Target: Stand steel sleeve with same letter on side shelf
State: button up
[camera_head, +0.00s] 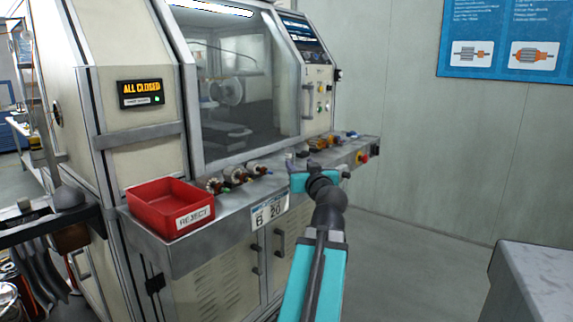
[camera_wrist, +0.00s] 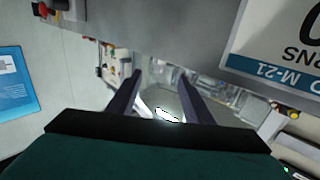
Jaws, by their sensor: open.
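My gripper (camera_wrist: 160,80) is open, with its two dark fingers apart and nothing visible between them in the wrist view. In the head view my arm reaches to the front ledge (camera_head: 190,250) of the winding machine, and the fingertips are hard to make out there.
A red REJECT bin (camera_head: 170,207) sits on the ledge's left end. Several copper-wound parts (camera_head: 235,175) lie beside it. The machine window (camera_head: 235,85) is closed. A dark side surface (camera_head: 45,222) is at left, and a grey counter (camera_head: 535,270) at lower right.

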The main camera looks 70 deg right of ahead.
jog(key=shift+d+r, duration=0.1)
jog(key=shift+d, duration=0.05)
jog(key=shift+w+d+r+p, duration=0.1)
jog(key=shift+w+d+p, duration=0.3)
jog(key=shift+p, duration=0.6)
jog(key=shift+p+x, duration=0.8)
jog(key=shift+p, duration=0.35)
jog(key=shift+w+p, duration=0.3)
jog(key=shift+d+p, duration=0.15)
jog(key=shift+p, duration=0.4)
